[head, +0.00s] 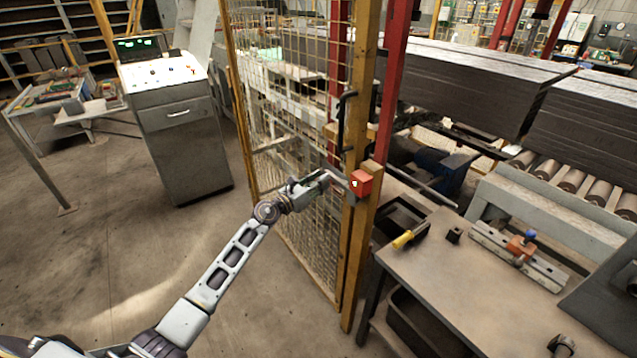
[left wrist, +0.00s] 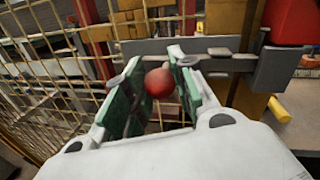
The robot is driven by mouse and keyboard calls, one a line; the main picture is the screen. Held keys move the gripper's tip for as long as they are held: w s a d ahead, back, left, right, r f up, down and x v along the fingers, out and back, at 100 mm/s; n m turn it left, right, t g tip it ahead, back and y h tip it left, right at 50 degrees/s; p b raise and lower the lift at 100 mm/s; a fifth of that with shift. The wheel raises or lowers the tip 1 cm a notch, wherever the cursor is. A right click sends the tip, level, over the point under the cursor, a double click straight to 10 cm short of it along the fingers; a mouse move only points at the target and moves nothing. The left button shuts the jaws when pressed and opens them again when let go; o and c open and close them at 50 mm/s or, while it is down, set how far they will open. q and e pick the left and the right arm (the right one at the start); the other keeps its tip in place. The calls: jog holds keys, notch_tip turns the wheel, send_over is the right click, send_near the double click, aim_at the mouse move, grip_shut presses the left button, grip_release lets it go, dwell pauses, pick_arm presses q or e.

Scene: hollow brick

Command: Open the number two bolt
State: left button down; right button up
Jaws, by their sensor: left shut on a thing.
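The bolt shows in the left wrist view as a flat grey metal bar (left wrist: 222,46) running across a yellow post, with a round red knob (left wrist: 159,83) in front of it. My left gripper (left wrist: 158,72) has its green-padded fingers on both sides of the knob and is shut on it. In the head view my left gripper (head: 334,180) reaches the latch side of the mesh gate, just left of a red box (head: 361,183) with a small yellow-green mark. The knob is hidden there. The mark is too small to read. My right gripper is not in view.
The yellow-framed mesh gate (head: 290,130) stands beside my left arm, with a black handle (head: 343,120) above the latch. A workbench (head: 450,280) with a yellow-handled tool (head: 403,239) is at right. A grey control cabinet (head: 182,130) stands left.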

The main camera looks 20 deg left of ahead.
pick_arm(q)
jog(key=shift+w+a, duration=0.1)
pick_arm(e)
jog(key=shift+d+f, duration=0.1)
pick_arm(q)
jog(key=w+a+b, duration=0.2)
jog(key=shift+a, duration=0.35)
jog(key=c, duration=1.1)
grip_release()
jog(key=shift+c, duration=0.2)
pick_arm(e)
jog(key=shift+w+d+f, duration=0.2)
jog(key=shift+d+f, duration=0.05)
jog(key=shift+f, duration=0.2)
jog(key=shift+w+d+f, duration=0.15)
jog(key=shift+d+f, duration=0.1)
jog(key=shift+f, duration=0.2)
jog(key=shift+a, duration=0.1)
pick_arm(q)
jog(key=shift+s+a, duration=0.1)
jog(key=v, duration=1.1)
jog(key=shift+s, duration=0.35)
